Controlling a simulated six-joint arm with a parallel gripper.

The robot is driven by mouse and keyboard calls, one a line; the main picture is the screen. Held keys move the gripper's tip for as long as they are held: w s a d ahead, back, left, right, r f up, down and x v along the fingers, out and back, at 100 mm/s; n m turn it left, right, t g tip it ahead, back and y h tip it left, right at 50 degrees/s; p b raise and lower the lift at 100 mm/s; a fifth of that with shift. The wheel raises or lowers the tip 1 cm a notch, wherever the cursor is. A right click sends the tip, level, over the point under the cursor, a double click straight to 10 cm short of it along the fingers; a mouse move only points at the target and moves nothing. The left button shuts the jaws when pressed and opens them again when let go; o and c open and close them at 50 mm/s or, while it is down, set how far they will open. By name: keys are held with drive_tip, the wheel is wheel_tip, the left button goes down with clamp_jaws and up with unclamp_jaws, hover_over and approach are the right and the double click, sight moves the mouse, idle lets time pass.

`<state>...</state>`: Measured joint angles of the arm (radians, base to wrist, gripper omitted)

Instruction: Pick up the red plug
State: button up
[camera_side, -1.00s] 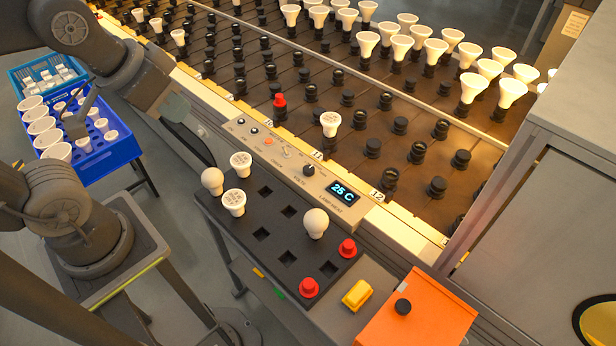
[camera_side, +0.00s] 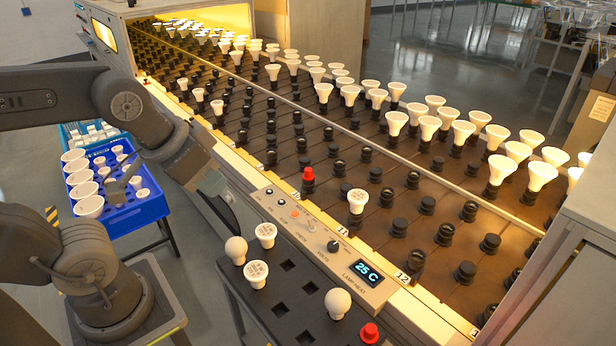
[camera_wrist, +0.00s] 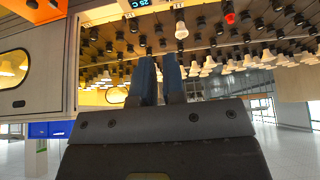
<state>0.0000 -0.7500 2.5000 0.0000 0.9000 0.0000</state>
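A red plug (camera_side: 308,178) stands upright in a black socket in the near part of the dark socket bed. It also shows at the top right of the wrist view (camera_wrist: 229,13). A second red plug (camera_side: 370,333) is in the black tray (camera_side: 290,312) at the bottom. In the wrist view, the two blue fingers of my gripper (camera_wrist: 159,60) stand slightly apart with nothing visible between them. My gripper is well away from both red plugs. In the side view my wrist is at left; the fingers cannot be made out there.
White bulbs fill many sockets; one (camera_side: 357,199) is close to the red plug. A control panel (camera_side: 330,240) reading 25 C edges the bed. Several bulbs sit in the black tray. A blue crate (camera_side: 150,208) stands at left. A grey cabinet (camera_side: 560,270) stands at right.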

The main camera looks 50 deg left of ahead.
drive_tip(key=o, duration=0.9)
drive_tip(key=n+g+y, duration=0.2)
drive_tip(key=n, duration=0.4)
hover_over(308, 169)
drive_tip(key=s+d, duration=0.1)
drive_tip(key=s, duration=0.1)
drive_tip(key=f, duration=2.5)
drive_tip(key=shift+w+d+f, duration=0.15)
drive_tip(key=shift+d+f, duration=0.05)
drive_tip(key=shift+f, duration=0.2)
drive_tip(key=shift+x, duration=2.8)
